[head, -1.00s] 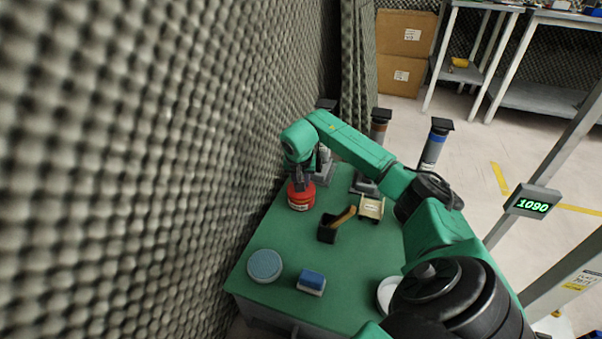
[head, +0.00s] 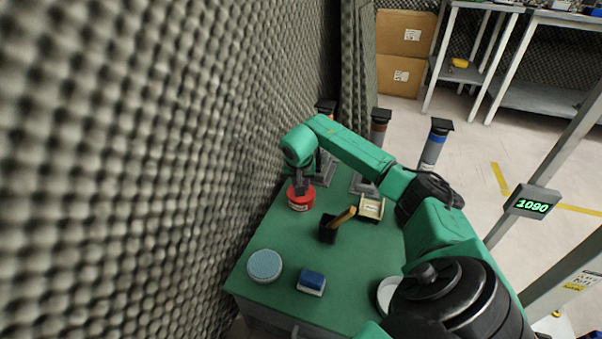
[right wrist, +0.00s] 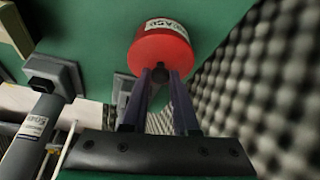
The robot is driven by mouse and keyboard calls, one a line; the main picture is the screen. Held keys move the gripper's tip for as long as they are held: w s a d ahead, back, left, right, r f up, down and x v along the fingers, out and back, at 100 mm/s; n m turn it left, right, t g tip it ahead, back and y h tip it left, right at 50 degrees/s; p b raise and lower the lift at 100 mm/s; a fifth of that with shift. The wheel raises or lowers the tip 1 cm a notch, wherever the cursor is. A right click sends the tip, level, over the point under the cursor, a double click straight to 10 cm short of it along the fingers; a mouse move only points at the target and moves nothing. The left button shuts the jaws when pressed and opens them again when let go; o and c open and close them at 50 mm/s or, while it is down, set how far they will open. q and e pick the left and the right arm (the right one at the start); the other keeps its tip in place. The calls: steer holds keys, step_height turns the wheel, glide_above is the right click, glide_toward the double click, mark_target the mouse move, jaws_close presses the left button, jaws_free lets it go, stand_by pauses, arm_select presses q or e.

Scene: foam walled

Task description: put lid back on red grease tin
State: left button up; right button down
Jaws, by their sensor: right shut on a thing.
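The red grease tin (head: 301,203) stands upright at the wall side of the green table, with a white label on its side. My right gripper (head: 302,188) is directly above it, fingers pointing down. In the right wrist view the fingers (right wrist: 161,78) are shut on the dark knob of the red lid (right wrist: 148,62). The lid sits at the top of the tin (right wrist: 165,26), and no clear gap shows between them. I cannot tell whether it is fully seated. My left gripper is not in view.
The foam wall (head: 170,170) rises close beside the tin. A black holder (head: 328,230), a cream tray (head: 371,208), a blue round item (head: 265,265) and a blue-topped block (head: 311,282) stand on the green table (head: 285,232). Capped posts stand behind.

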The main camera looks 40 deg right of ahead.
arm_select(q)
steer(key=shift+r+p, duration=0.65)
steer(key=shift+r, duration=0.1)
arm_select(e)
steer(key=shift+f, duration=0.15)
stand_by(1.2)
steer(key=shift+c, duration=0.6)
jaws_free()
step_height(320, 180, up, 5)
steer(key=p, duration=0.4)
steer(key=shift+p, duration=0.3)
steer(key=shift+r+p, duration=1)
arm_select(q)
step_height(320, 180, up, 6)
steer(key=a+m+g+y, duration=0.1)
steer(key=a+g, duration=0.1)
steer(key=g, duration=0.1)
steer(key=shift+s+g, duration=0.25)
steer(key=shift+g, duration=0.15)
